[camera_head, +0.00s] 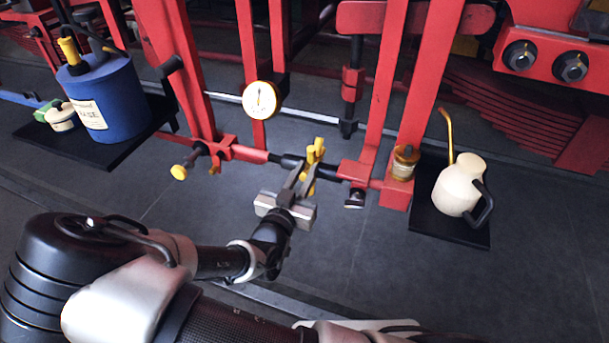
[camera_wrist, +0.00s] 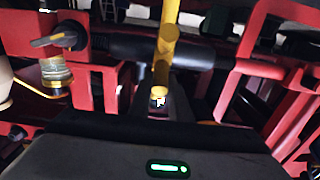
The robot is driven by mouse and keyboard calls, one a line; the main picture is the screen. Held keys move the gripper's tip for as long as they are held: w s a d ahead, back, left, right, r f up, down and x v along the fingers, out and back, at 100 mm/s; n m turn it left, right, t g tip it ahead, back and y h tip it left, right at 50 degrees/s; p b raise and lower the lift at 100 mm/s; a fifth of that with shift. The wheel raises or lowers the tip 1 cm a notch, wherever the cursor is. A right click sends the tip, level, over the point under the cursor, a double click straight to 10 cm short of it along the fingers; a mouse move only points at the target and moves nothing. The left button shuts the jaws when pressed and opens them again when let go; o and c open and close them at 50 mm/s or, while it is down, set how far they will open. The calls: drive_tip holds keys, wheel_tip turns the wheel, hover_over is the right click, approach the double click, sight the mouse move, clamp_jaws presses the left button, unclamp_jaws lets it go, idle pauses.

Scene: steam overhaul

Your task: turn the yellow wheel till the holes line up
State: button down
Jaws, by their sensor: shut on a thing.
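The yellow wheel (camera_head: 316,150) shows only as a narrow yellow part on the dark horizontal shaft (camera_head: 290,162) between the red frame legs. In the wrist view the yellow part (camera_wrist: 168,42) runs upright across the dark shaft (camera_wrist: 125,46). My gripper (camera_head: 304,178) reaches it from the front and is shut on its lower part. In the wrist view the fingers are dark and mostly hidden behind the gripper body. I cannot make out the holes in either view.
A yellow-ended knob (camera_head: 179,172) sticks out at the left. A glass oil cup (camera_head: 404,162) sits on the right red leg. A cream oil can (camera_head: 460,185) and a blue drum (camera_head: 108,100) stand on dark trays. A round gauge (camera_head: 261,99) hangs above. The floor in front is clear.

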drive_tip(key=shift+w+r, duration=0.1)
drive_tip(key=shift+r, duration=0.2)
drive_tip(key=shift+w+d+r, duration=0.15)
drive_tip(key=shift+w+r, duration=0.2)
drive_tip(key=shift+r, duration=0.15)
drive_tip(key=shift+p, duration=0.3)
drive_tip(key=shift+w+r, duration=0.1)
drive_tip(key=shift+r, duration=0.05)
drive_tip(key=c, duration=1.6)
unclamp_jaws()
drive_tip(key=v, duration=0.6)
drive_tip(key=shift+d, duration=0.1)
